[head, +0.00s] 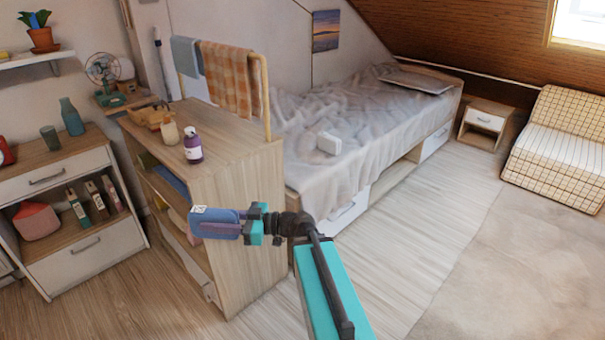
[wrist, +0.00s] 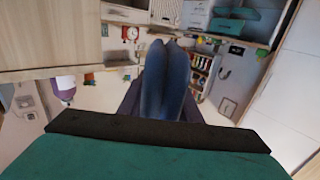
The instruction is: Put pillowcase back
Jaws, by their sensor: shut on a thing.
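A blue folded cloth, seemingly the pillowcase (head: 212,215), is in my gripper (head: 218,229). My gripper is shut on it, in front of the end panel of the wooden shelf unit (head: 240,190). In the wrist view the blue cloth (wrist: 165,82) stands doubled between the purple fingers (wrist: 165,105). The unit's open left side shows a blue folded cloth (head: 171,181) and a pinkish one (head: 180,222) on its shelves. The arm hides part of the unit's front edge.
A purple bottle (head: 192,147) and a small beige jar (head: 169,133) stand on the unit. Towels hang on a rail behind. A bed (head: 350,120) with grey bedding stands at the back. A white-fronted cabinet (head: 75,250) is left. Floor at right is clear.

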